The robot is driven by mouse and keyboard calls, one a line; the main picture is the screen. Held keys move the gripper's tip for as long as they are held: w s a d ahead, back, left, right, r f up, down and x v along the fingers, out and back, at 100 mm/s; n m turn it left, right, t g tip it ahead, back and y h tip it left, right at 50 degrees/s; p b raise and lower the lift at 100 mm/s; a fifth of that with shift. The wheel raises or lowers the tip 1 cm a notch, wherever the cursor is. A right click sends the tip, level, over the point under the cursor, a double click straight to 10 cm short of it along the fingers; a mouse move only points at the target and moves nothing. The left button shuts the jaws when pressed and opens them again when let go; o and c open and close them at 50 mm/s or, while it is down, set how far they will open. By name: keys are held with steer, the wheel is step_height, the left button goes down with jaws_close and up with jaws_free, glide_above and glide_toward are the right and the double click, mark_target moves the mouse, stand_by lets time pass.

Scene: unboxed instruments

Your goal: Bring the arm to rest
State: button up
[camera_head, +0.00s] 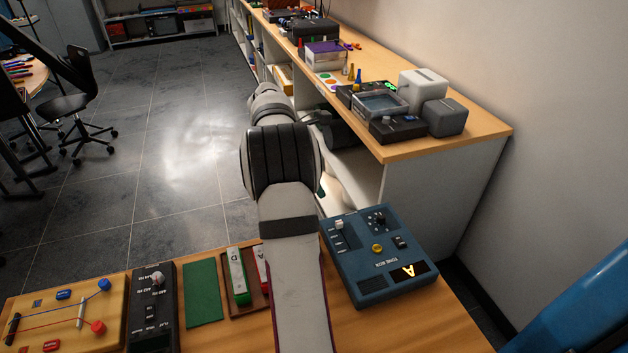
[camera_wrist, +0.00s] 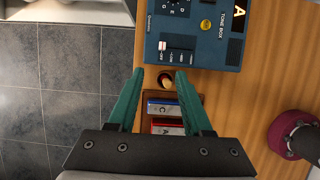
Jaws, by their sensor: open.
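My gripper (camera_wrist: 158,100) shows in the wrist view with its two green fingers spread apart and nothing between them. It hangs above the near bench, around the edge of the wooden holder. In the head view my arm reaches forward over the bench, and its links hide most of the gripper. The blue tone box (camera_head: 378,255) sits on the bench to the right of my arm; it also shows at the top of the wrist view (camera_wrist: 190,50).
The near bench (camera_head: 425,320) also holds a wooden holder (camera_head: 246,309) with coloured bars, a green mat (camera_head: 202,293), a black device (camera_head: 152,310) and a yellow string board (camera_head: 105,330). A long shelf bench (camera_head: 445,155) with instruments runs along the wall. Grey floor (camera_head: 170,150) is open at left.

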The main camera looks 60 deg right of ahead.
steer(key=shift+r, duration=0.2)
steer(key=w+a+r+m+t+y, duration=0.1)
steer(key=w+a+r+m, duration=0.1)
steer(key=a, duration=0.7)
steer(key=w+a+r+m+t, duration=0.1)
steer(key=a+r+m, duration=0.1)
steer(key=a, duration=0.8)
steer(key=w+a+r+m+t+y, duration=0.1)
steer(key=w+a+r+m, duration=0.15)
steer(key=a, duration=0.65)
steer(key=s+a+f+m+y, duration=0.1)
steer(key=s+a+f+m, duration=0.1)
steer(key=s+a+m, duration=0.2)
steer(key=s+a+f+m+y, duration=0.2)
steer(key=s+a+m, duration=0.2)
steer(key=s+a, duration=0.7)
steer(key=a, duration=0.5)
steer(key=shift+s+a+f, duration=0.15)
steer(key=shift+a+f, duration=0.1)
steer(key=shift+a, duration=0.1)
